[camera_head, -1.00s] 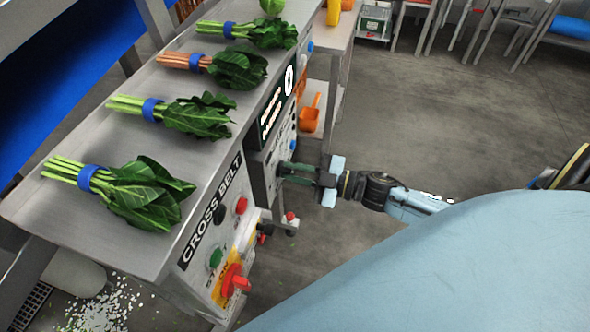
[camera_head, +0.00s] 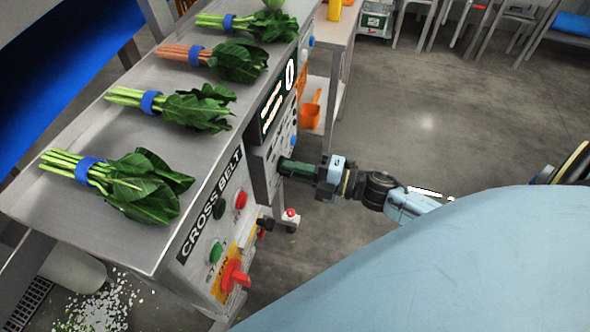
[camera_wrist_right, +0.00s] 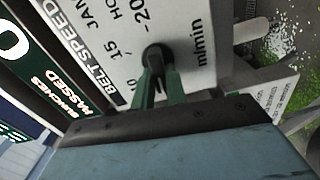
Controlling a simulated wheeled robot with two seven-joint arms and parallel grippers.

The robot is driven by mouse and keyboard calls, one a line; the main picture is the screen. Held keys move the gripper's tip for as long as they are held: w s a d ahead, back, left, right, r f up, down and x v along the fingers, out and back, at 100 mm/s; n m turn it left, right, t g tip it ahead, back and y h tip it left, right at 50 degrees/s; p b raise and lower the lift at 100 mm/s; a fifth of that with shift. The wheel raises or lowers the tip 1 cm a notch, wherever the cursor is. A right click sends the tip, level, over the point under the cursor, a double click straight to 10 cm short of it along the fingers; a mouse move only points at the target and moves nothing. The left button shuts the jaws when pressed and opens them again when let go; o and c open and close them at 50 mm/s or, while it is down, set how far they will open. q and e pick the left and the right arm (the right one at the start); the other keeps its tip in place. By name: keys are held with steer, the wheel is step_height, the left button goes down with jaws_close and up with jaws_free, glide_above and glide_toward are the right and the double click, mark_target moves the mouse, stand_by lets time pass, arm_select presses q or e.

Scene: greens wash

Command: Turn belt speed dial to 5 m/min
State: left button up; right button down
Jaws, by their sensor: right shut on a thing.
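The belt speed dial is a small dark knob (camera_wrist_right: 157,54) on a white panel (camera_wrist_right: 120,30) with "BELT SPEED" and "m/min" lettering in the right wrist view. My right gripper (camera_wrist_right: 158,80) is shut on the dial, with its green fingers on either side of it. The fingers and the wrist's tilt hide which mark the dial points at. In the head view the right gripper (camera_head: 284,165) reaches the side panel of the cross belt machine from the right, and the dial is hidden there behind the fingertips. My left gripper is not in view.
A dark display (camera_head: 277,103) showing 0 sits above the dial. Red (camera_head: 241,200) and green (camera_head: 216,252) buttons and a red switch (camera_head: 235,279) are on the nearer panel. Banded greens (camera_head: 140,185) lie on the steel top. Open floor (camera_head: 440,120) is at the right.

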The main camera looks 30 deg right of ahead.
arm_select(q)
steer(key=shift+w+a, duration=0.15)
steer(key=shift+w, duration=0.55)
arm_select(e)
steer(key=shift+f+n, duration=0.1)
steer(key=shift+n, duration=0.6)
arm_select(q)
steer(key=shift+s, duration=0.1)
arm_select(e)
steer(key=c, duration=1.4)
jaws_free()
steer(key=shift+c, duration=0.2)
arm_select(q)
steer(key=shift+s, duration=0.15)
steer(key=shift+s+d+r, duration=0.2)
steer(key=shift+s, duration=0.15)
arm_select(e)
steer(key=v, duration=1.3)
steer(key=shift+s+d, duration=0.15)
